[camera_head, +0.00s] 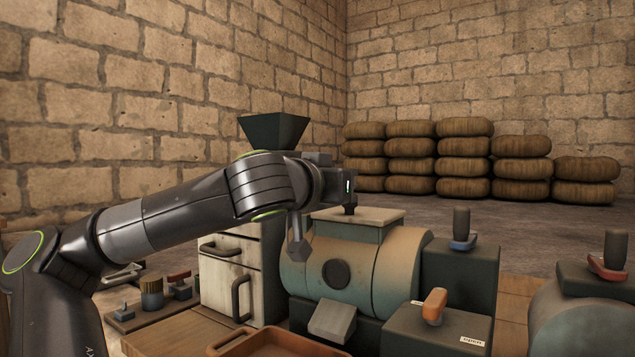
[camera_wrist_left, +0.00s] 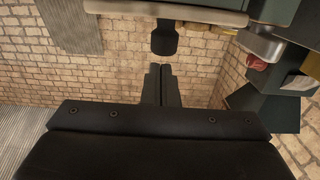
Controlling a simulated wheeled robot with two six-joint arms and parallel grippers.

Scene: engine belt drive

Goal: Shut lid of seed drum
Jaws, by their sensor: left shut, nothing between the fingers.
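The seed drum (camera_head: 350,275) is a teal and rust-brown cylinder lying on its side, right of centre in the head view. Its pale lid (camera_head: 375,215) lies roughly flat on top of the drum's neck, with a dark knob (camera_head: 350,209) standing up from it. I cannot tell whether a small gap is left under the lid. In the left wrist view, the lid's edge (camera_wrist_left: 165,14) and knob (camera_wrist_left: 164,38) show at the top. My left gripper (camera_wrist_left: 160,72) is shut and empty, just above the knob and apart from it in that view. Its fingertips are hidden in the head view.
A dark hopper (camera_head: 273,130) stands behind my left arm. A pale cabinet (camera_head: 229,280) is left of the drum, an orange tray (camera_head: 275,345) in front. Dark boxes with an orange handle (camera_head: 435,305) and a blue-based handle (camera_head: 462,228) stand right. Stacked sacks (camera_head: 463,160) are far behind.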

